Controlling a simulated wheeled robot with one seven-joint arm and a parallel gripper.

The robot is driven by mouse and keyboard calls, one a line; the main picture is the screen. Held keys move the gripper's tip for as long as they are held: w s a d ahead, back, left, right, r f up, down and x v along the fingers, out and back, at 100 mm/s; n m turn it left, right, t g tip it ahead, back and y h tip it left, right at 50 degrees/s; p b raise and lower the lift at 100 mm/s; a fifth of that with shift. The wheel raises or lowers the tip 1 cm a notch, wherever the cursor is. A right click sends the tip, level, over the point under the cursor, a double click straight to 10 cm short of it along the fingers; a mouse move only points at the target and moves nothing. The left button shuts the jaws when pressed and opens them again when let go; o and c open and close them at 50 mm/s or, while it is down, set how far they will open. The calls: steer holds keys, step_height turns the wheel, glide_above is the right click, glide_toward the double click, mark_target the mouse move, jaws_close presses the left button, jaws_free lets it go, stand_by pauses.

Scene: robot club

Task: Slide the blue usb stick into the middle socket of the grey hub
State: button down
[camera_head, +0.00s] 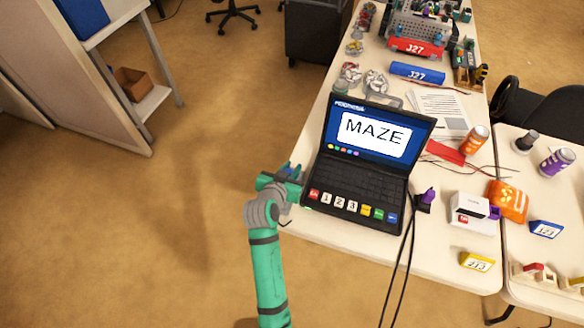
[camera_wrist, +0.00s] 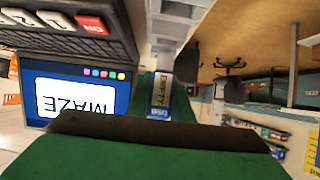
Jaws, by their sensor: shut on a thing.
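The blue usb stick (camera_wrist: 160,99) has a label reading "EMPTY" and a blue end marked "USB". My gripper (camera_wrist: 165,115) is shut on it, with green fingers around its body. In the wrist view the stick's pale metal end points up the picture toward a light grey slotted block, which looks like the grey hub (camera_wrist: 182,12). I cannot tell whether the metal end is inside a socket or only in front of one, nor which socket it lines up with. In the head view my gripper (camera_head: 286,184) is at the laptop's left side, and my arm hides most of the hub area.
An open laptop (camera_head: 360,187) showing "MAZE" stands close right of my gripper and also fills the upper left of the wrist view (camera_wrist: 60,40). Dark cables hang over the front table edge (camera_head: 345,243). The floor left of the table is clear.

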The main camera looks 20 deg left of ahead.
steer(key=shift+s+a, duration=0.2)
steer(key=shift+s, duration=0.1)
steer(key=shift+d, duration=0.5)
steer(key=shift+a+f, duration=0.1)
steer(key=shift+a, duration=0.45)
steer(key=shift+w+d, duration=0.1)
steer(key=shift+w, duration=0.05)
steer(key=shift+d+f, duration=0.1)
steer(key=shift+d, duration=0.35)
steer(key=shift+a+f, duration=0.1)
steer(key=shift+a, duration=0.1)
